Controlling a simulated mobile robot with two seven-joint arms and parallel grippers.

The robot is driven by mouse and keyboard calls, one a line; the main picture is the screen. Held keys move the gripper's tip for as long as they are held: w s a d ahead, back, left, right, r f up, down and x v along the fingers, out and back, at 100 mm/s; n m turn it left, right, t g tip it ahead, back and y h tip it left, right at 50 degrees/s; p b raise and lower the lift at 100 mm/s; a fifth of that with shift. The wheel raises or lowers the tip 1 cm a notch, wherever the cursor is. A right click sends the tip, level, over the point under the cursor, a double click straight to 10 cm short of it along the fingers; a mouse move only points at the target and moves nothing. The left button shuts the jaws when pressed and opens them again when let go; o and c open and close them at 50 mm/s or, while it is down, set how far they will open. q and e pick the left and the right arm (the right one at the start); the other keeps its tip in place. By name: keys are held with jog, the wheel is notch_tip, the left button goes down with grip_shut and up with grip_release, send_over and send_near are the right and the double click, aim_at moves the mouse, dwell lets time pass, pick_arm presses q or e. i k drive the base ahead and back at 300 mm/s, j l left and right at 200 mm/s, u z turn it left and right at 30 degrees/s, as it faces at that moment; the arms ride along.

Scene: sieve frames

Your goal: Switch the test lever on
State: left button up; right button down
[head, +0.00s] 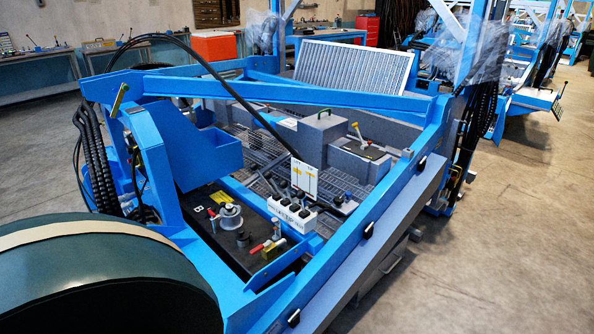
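I cannot tell for certain which part is the test lever. A white plate with yellow marks (305,181) stands upright behind a white block with black knobs (291,213). Neither of my grippers is in view.
A blue machine frame (300,85) surrounds the grey interior. A large dark green drum (90,280) fills the lower left. A black hose arcs over the frame. A slatted panel (352,75) leans at the back. The concrete floor (500,240) at the right is clear.

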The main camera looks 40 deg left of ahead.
aim_at(299, 194)
jog(key=i+j+u, duration=0.1)
jog(key=i+u, duration=0.15)
jog(key=u, duration=0.25)
jog(key=i+u, duration=0.3)
jog(key=u, duration=0.2)
jog(key=i+l+u, duration=0.15)
jog(key=u, duration=0.35)
jog(key=i+l+u, duration=0.2)
jog(key=i+u, duration=0.15)
jog(key=i+l+u, duration=0.4)
jog(key=j, duration=0.1)
